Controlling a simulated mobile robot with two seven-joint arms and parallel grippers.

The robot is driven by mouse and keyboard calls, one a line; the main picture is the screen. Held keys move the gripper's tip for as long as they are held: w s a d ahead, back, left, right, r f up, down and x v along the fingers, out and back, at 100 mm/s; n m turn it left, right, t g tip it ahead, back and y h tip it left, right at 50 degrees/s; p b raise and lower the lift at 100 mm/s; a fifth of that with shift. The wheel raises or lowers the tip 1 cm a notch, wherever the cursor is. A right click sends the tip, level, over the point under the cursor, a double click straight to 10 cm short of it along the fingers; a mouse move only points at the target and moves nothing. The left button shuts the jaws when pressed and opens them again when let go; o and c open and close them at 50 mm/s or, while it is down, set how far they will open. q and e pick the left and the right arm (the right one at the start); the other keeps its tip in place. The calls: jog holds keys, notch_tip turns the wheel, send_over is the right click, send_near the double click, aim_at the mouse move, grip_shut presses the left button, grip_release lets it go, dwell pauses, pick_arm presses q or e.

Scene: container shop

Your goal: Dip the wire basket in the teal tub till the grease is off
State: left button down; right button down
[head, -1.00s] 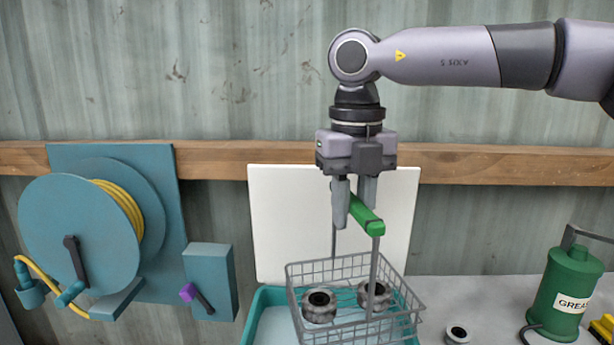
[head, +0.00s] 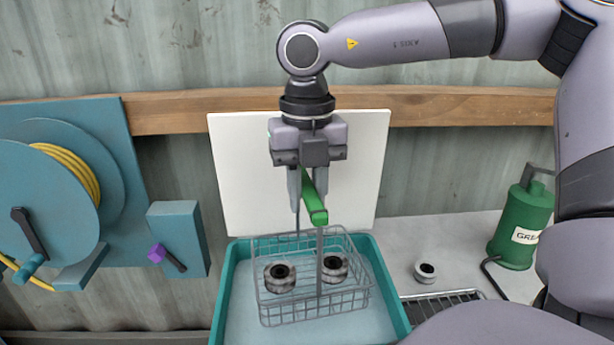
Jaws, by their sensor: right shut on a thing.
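The wire basket (head: 313,308) hangs by its green handle (head: 314,200) from my right gripper (head: 308,190), whose fingers are shut on that handle. The basket is over the teal tub (head: 228,300), roughly level; I cannot tell whether its bottom touches the pale liquid (head: 240,325) in the tub. Two grey ring-shaped parts (head: 280,278) sit in the basket, with dark patches on them that may be grease. My left gripper is not in view.
A loose ring part (head: 425,272) lies on the grey bench right of the tub, near a wire rack (head: 440,302). A green grease can (head: 522,225) stands further right. A white board (head: 240,180) stands behind. A hose reel (head: 50,180) and a purple-knobbed valve box (head: 178,240) are left.

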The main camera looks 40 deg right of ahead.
jog(key=b, duration=0.8)
send_over(333, 270)
jog(key=w+a, duration=0.3)
jog(key=f, duration=0.9)
jog(key=shift+w+d+f, duration=0.15)
jog(key=shift+w+f, duration=0.05)
jog(key=shift+f, duration=0.1)
jog(key=shift+f+b, duration=0.35)
jog(key=shift+b, duration=0.2)
jog(key=shift+f+b, duration=0.55)
jog(key=shift+r, duration=0.15)
jog(key=shift+r+p, duration=0.35)
jog(key=shift+r, duration=0.15)
jog(key=shift+f, duration=0.15)
